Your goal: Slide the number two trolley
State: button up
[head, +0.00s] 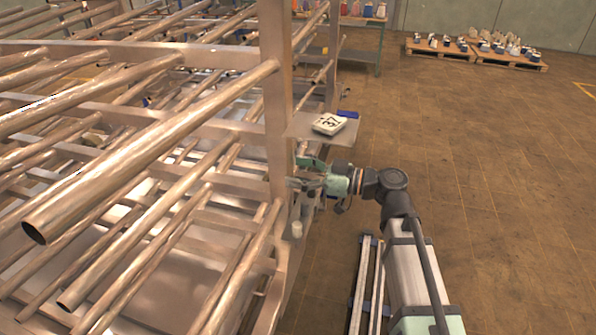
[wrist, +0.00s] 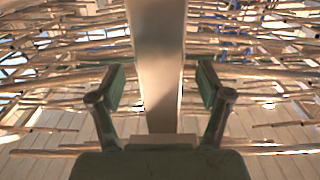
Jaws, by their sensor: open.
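A metal rack frame carrying long copper-coloured tubes fills the left of the head view, with a broad upright post (head: 277,120) at its right corner. I cannot tell for sure whether this is the number two trolley, as no clear number two shows. My gripper (head: 297,182) is at the right side of this post, around the height of the lower tubes. In the wrist view my gripper (wrist: 161,85) is open, with one green finger on each side of the post (wrist: 157,45). A gap shows between each finger and the post. I cannot tell how deep the post lies between them.
A small plate (head: 301,127) juts from the post above my gripper, bearing a white block (head: 328,124) with dark markings. A floor rail (head: 361,285) runs beside the rack. Pallets (head: 440,48) with small items and a shelf (head: 352,55) stand behind. The floor at right is clear.

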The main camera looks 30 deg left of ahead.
jog(key=v, duration=1.2)
